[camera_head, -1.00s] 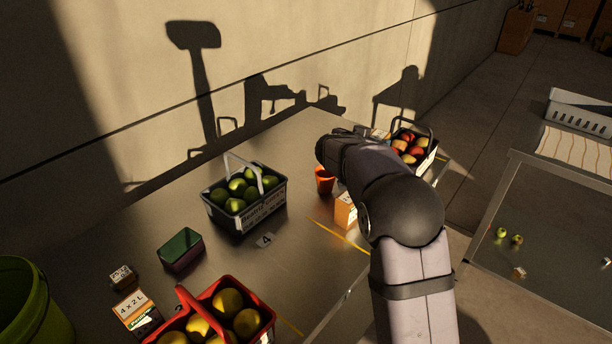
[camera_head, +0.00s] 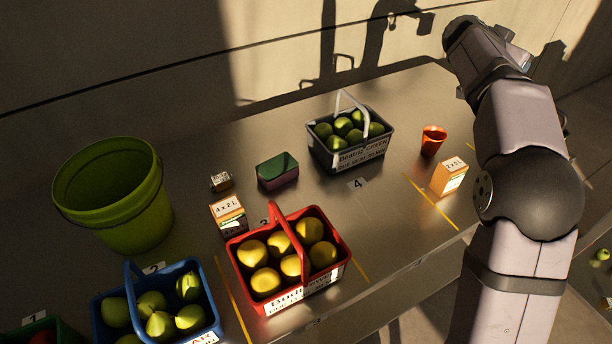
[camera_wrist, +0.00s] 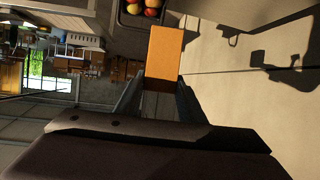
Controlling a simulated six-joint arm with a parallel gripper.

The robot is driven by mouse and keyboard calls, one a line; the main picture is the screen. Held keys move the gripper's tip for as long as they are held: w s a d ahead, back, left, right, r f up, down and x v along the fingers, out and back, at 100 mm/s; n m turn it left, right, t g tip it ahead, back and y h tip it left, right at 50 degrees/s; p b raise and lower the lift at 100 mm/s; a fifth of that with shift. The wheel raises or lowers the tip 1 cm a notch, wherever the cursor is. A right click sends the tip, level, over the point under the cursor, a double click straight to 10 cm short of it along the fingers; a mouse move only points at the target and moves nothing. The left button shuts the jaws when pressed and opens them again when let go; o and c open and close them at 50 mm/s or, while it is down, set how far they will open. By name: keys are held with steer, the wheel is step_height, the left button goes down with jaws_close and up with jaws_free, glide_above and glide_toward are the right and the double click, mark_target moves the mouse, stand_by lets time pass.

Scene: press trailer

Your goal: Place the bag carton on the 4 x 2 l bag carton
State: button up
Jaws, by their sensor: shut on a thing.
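The 4 x 2 L bag carton (camera_head: 229,214), orange and white, stands upright on the metal table in the head view, between the red basket and the green bucket. My gripper (camera_wrist: 160,84) is shut on an orange carton (camera_wrist: 165,52) in the wrist view. The held carton sticks out ahead of the fingers, clear of the table. Its label is not visible. In the head view my arm is raised at the right, and its gripper end is hidden behind the arm.
Farther off are a grey basket (camera_head: 356,158), an orange cup (camera_head: 433,140) and another orange carton (camera_head: 449,177).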

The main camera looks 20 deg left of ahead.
steer(key=s+a+n+t+y+p, duration=0.15)
steer(key=s+a, duration=0.25)
steer(key=a, duration=0.7)
steer(key=s+a+f+n+y+p, duration=0.15)
steer(key=s+a, duration=0.25)
steer(key=a, duration=0.7)
steer(key=s+a+t+p, duration=0.15)
steer(key=s+a, duration=0.25)
steer(key=a, duration=0.7)
steer(key=s+a+r+n+y+p, duration=0.1)
steer(key=s+a+n+y+p, duration=0.1)
steer(key=s+a, duration=0.6)
steer(key=s+a+n+y+p, duration=0.15)
steer(key=s+a, duration=0.35)
steer(key=s, duration=0.6)
steer(key=s+a+r+n+y+p, duration=0.1)
steer(key=s+a+y+p, duration=0.15)
steer(key=s+a, duration=0.55)
steer(key=shift+h, duration=0.4)
steer(key=shift+s+d+f+p, duration=0.2)
steer(key=shift+d+f+p, duration=0.2)
steer(key=shift+f, duration=2.1)
steer(key=shift+s+d+f+p, duration=0.25)
steer(key=shift+f+p, duration=0.2)
steer(key=shift+f, duration=2.1)
steer(key=shift+s+d+f+p, duration=0.15)
steer(key=shift+d+f+p, duration=0.25)
steer(key=shift+f, duration=2.1)
steer(key=shift+f, duration=0.15)
steer(key=o, duration=1.1)
